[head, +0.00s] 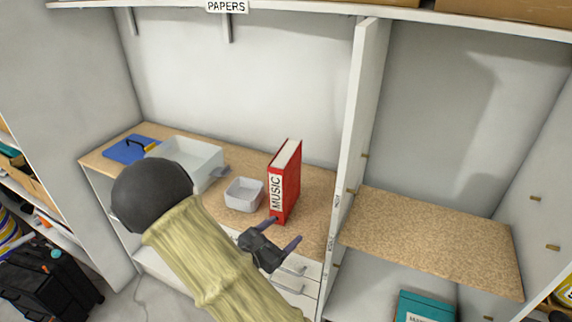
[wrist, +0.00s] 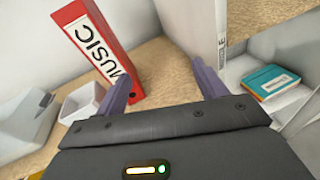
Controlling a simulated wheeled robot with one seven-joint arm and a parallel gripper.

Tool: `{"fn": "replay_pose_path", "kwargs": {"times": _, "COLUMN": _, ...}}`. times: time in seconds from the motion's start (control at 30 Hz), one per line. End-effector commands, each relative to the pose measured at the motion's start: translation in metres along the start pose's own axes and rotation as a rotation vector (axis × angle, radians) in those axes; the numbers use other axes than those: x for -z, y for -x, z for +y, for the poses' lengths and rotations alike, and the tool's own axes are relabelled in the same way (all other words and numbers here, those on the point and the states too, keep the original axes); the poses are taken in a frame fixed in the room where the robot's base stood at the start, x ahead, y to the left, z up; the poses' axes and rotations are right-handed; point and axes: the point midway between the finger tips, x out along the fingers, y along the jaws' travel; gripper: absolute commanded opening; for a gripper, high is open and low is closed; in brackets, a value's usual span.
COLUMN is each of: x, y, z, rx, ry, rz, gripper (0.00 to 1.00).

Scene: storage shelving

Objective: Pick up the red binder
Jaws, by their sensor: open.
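The red binder (head: 285,181) stands upright on the wood-topped counter, its white spine label reading MUSIC. It also shows in the wrist view (wrist: 107,48), tilted in the picture, at the upper left beyond the fingers. My gripper (head: 271,233) is open and empty, in front of the binder and a little below its base in the head view. In the wrist view its two purple fingers (wrist: 162,82) are spread apart. The left finger covers a small part of the view near the binder's lower end. I cannot tell whether it touches the binder.
A small white bin (head: 244,194) stands left of the binder, with a larger white tub (head: 196,161) and a blue clipboard-like item (head: 131,149) farther left. A white upright divider (head: 352,130) rises to the right. Beyond it is an empty wooden shelf (head: 430,235).

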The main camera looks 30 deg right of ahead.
Motion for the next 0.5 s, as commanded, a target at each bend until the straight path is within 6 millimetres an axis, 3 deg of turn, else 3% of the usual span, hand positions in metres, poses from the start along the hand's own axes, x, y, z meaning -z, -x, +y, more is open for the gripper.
{"fn": "replay_pose_path", "kwargs": {"times": 0.03, "x": -0.023, "y": 0.007, "z": 0.016, "rx": -0.064, "ry": 0.034, "rz": -0.025, "gripper": 0.71}}
{"fn": "replay_pose_path", "kwargs": {"times": 0.2, "x": -0.043, "y": 0.023, "z": 0.055, "rx": -0.250, "ry": 0.115, "rz": -0.092, "gripper": 0.71}}
{"fn": "replay_pose_path", "kwargs": {"times": 0.33, "x": -0.045, "y": 0.029, "z": 0.068, "rx": -0.315, "ry": 0.139, "rz": -0.112, "gripper": 0.71}}
{"fn": "replay_pose_path", "kwargs": {"times": 0.5, "x": -0.042, "y": 0.029, "z": 0.070, "rx": -0.324, "ry": 0.141, "rz": -0.114, "gripper": 0.71}}
